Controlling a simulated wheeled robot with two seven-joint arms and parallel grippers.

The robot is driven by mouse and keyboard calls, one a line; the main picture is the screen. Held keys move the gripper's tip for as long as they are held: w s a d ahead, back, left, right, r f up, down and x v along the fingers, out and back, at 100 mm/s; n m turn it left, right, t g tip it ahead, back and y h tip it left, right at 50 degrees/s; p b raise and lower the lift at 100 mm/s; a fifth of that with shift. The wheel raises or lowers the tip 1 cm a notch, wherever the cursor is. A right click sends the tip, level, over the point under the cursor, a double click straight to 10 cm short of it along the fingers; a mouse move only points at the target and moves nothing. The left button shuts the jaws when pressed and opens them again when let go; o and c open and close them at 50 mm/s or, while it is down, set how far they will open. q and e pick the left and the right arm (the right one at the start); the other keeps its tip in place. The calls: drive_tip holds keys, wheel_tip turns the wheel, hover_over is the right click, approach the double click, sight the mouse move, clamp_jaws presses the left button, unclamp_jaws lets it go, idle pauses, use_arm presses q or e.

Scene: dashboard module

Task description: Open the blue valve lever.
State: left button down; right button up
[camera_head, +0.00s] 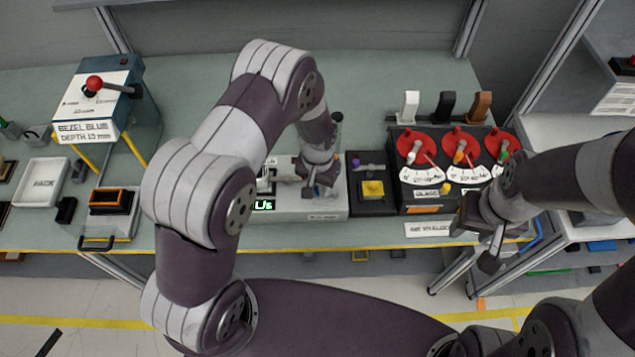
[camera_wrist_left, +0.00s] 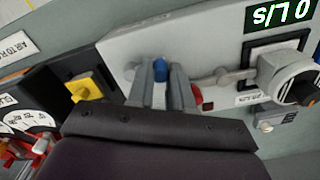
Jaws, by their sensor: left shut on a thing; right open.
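The blue valve lever shows in the left wrist view as a small blue knob (camera_wrist_left: 160,71) on the light grey valve module (camera_wrist_left: 205,28). My left gripper (camera_wrist_left: 163,80) is shut on it, with one finger at each side. In the head view my left gripper (camera_head: 318,188) reaches down to the module (camera_head: 325,213), and hides the lever. The module's green display (camera_wrist_left: 276,15) reads 0 L/s in the left wrist view. My right gripper (camera_head: 482,245) is open, at the table's front edge in front of the dial panel (camera_head: 440,207), away from the lever.
A dark box with a yellow button (camera_head: 373,188) stands right of the module. The dial panel has red dials and several switches behind it. A bezel box (camera_head: 95,95) and a white tray (camera_head: 43,182) are at left. In the left wrist view, a red knob (camera_wrist_left: 196,98) is close by.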

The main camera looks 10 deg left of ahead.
sight(335, 209)
use_arm(q)
drive_tip(key=n, duration=0.2)
drive_tip(key=s+d+n+b, duration=0.1)
drive_tip(key=n, duration=0.1)
drive_tip(key=shift+s, duration=0.1)
drive_tip(key=n, duration=0.2)
drive_tip(key=d+n, duration=0.1)
drive_tip(key=n, duration=0.1)
drive_tip(key=shift+s+d+b, duration=0.1)
drive_tip(key=shift+s+b, duration=0.25)
drive_tip(key=n, duration=0.1)
drive_tip(key=d+n, duration=0.1)
drive_tip(key=n, duration=0.2)
drive_tip(key=shift+s+d+b, duration=0.15)
drive_tip(key=shift+d+b, duration=0.1)
drive_tip(key=shift+b, duration=0.15)
drive_tip(key=shift+d+n+b, duration=0.15)
drive_tip(key=shift+d+n, duration=0.2)
drive_tip(key=shift+n, duration=0.65)
drive_tip(key=shift+d+n+b, duration=0.15)
drive_tip(key=shift+d+n, duration=0.15)
drive_tip(key=shift+n, duration=0.7)
drive_tip(key=shift+r, duration=0.1)
drive_tip(key=c, duration=1)
unclamp_jaws()
